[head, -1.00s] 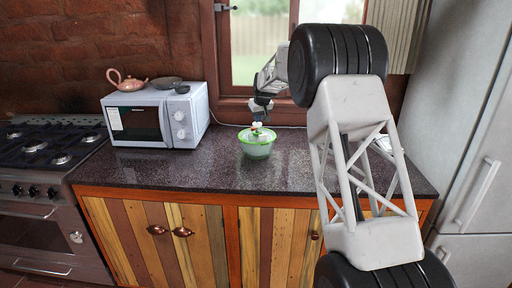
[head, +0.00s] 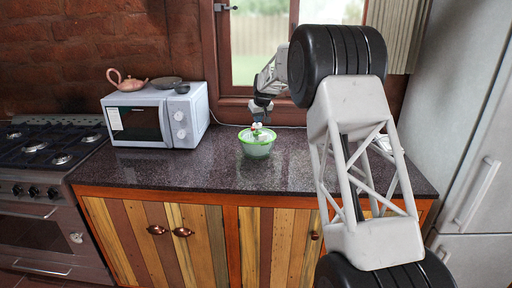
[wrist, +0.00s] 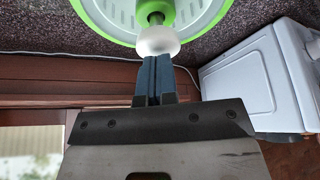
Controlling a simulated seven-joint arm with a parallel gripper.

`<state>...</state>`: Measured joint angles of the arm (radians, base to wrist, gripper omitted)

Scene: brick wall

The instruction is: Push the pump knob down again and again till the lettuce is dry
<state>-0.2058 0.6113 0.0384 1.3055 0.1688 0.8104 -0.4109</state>
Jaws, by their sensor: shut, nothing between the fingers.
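The salad spinner (head: 257,148) is a clear bowl with a bright green rim, standing on the dark counter below the window. Its lid, green with a clear ring, shows in the wrist view (wrist: 120,14). A white rounded pump knob (wrist: 158,40) sits on a short shaft at the lid's centre. My gripper (wrist: 153,60) is shut, with its dark blue fingers together and nothing between them. The fingertips are at the knob, overlapping its edge in the wrist view; I cannot tell whether they touch. The lettuce inside is not clearly visible.
A white microwave (head: 155,115) stands left of the spinner, with a pink teapot (head: 127,80) and dishes on top. A stove (head: 40,150) is at far left and a fridge (head: 470,150) at right. The counter (head: 205,172) around the spinner is mostly clear.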

